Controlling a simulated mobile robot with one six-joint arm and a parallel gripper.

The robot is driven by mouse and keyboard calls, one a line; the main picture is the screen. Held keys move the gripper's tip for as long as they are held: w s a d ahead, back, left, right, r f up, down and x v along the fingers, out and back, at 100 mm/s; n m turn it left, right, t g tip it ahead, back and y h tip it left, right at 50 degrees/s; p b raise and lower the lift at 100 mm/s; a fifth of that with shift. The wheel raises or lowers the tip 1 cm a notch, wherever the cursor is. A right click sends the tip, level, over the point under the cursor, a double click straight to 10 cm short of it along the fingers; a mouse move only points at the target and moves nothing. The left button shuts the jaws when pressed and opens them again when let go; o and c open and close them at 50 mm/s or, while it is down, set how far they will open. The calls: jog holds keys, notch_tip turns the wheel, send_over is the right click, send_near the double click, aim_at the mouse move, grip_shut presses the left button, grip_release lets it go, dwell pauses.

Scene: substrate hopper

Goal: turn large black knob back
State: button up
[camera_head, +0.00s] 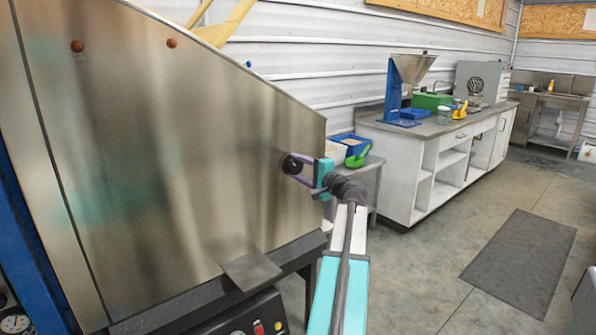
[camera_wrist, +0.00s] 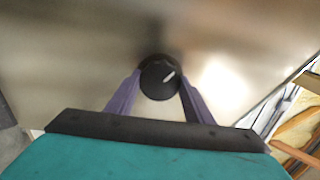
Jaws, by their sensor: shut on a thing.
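The large black knob (camera_head: 291,163) sits on the right part of the hopper's brushed metal side panel (camera_head: 190,150). My gripper (camera_head: 297,167) reaches the knob from the right. Its two purple fingers (camera_wrist: 160,88) are shut on the knob, one on each side. Part of the knob's sides is hidden by the fingertips.
A metal ledge (camera_head: 251,270) juts out below the panel, above a control box with buttons (camera_head: 257,327). A side table with a blue bin (camera_head: 350,147) stands behind my arm. A white workbench (camera_head: 430,165) runs along the wall. Floor is open at right, with a dark mat (camera_head: 520,262).

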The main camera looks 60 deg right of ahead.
jog(key=o, duration=1)
jog(key=shift+o, duration=0.2)
jog(key=v, duration=1.3)
jog(key=shift+s+a, duration=0.2)
jog(key=shift+s, duration=0.1)
jog(key=shift+s, duration=0.1)
